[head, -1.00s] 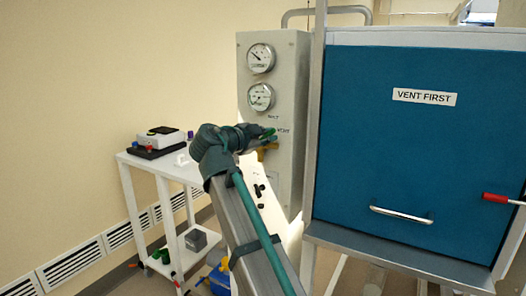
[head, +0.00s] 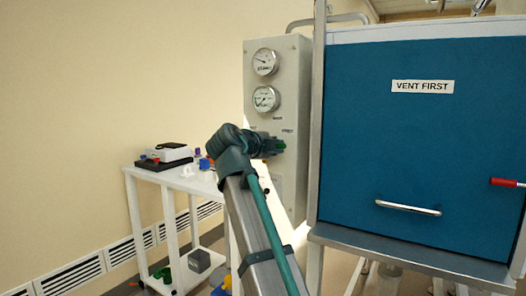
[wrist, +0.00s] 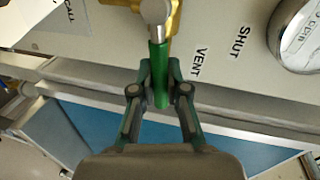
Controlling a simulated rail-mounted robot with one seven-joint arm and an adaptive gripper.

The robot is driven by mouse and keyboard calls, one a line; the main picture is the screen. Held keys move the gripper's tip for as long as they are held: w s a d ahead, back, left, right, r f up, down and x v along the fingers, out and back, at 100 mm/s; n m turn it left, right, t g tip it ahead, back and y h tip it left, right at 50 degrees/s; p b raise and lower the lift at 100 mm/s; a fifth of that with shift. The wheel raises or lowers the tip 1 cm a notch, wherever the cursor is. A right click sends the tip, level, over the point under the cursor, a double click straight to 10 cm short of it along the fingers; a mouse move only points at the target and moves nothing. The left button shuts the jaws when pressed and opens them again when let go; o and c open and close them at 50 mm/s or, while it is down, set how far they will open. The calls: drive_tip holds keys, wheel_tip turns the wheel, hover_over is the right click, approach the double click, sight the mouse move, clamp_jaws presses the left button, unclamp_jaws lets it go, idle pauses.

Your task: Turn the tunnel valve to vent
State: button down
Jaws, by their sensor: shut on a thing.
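The tunnel valve's green handle (wrist: 160,75) shows in the wrist view, joined to a silver hub on a brass body (wrist: 173,20). My gripper (wrist: 160,88) is shut on the green handle, one finger on each side. The printed VENT label (wrist: 200,62) is just right of the handle, and the SHUT label (wrist: 239,43) is farther right. In the head view my gripper (head: 277,146) is at the grey gauge panel (head: 290,100); it hides most of the valve, with a bit of green at its tip.
Two round gauges (head: 266,99) sit above the valve. The blue front marked VENT FIRST (head: 423,130), with a silver handle (head: 408,207) and a red-gripped lever (head: 507,182), stands right of the panel. A white cart (head: 195,181) with equipment stands left of my arm.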

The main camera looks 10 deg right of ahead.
idle(0.3)
drive_tip(key=c, duration=1.2)
unclamp_jaws()
drive_tip(key=shift+o, duration=0.2)
drive_tip(key=shift+s+a, duration=0.1)
drive_tip(key=v, duration=1.1)
drive_tip(key=shift+s+a, duration=0.25)
drive_tip(key=shift+r, duration=0.1)
